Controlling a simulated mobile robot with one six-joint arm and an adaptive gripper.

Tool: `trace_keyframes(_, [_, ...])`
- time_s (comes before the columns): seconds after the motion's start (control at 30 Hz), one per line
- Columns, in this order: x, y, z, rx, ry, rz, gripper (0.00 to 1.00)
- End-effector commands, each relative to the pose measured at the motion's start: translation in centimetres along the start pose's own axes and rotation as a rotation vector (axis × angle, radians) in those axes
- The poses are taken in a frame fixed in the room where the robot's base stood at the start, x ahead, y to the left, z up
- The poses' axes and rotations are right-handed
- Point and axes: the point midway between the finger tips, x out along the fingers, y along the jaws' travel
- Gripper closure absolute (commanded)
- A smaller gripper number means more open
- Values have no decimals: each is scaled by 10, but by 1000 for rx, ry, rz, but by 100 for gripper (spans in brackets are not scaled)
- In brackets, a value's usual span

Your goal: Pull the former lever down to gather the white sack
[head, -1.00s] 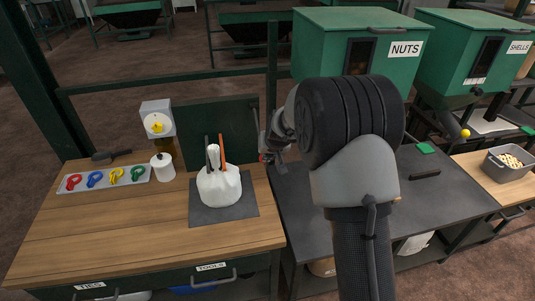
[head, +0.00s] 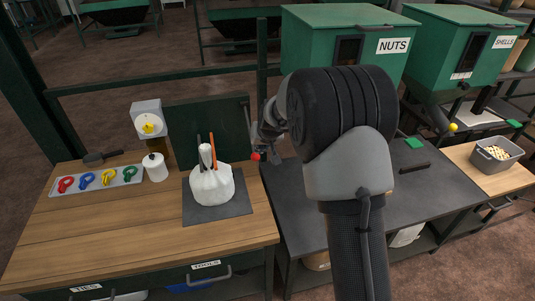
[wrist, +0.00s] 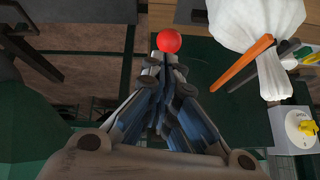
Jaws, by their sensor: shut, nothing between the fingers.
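The white sack (head: 212,186) stands on a dark mat on the wooden bench, its narrow neck upright between a black bar and an orange bar (head: 211,146). The sack (wrist: 258,20) and orange bar (wrist: 243,62) also show in the wrist view. The former lever's red ball knob (head: 256,156) is at the right edge of the dark green panel, with a thin dark rod above it. In the wrist view, the red knob (wrist: 169,40) lies just beyond my fingertips. My gripper (wrist: 165,66) is shut and empty; contact with the knob is unclear.
A tray of coloured ties (head: 98,180), a white canister (head: 156,167) and a dial box (head: 147,121) stand left of the sack. The dark green panel (head: 220,128) rises behind it. Green hoppers (head: 345,45) stand at the back right.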

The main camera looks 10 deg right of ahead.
Motion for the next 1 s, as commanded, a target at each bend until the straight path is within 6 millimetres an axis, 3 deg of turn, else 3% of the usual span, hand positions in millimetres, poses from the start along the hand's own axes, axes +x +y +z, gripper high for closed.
trace_keyframes(0.03, [-14, 0, -3, 1, 1, 0, 100])
trace_keyframes(0.2, [-38, 6, 29, 1, 1, 1, 100])
trace_keyframes(0.4, [-63, 10, 53, 2, 3, 1, 100])
trace_keyframes(0.6, [-75, 12, 64, 0, 2, 1, 100])
trace_keyframes(1.0, [-76, 12, 66, 0, 1, 0, 100])
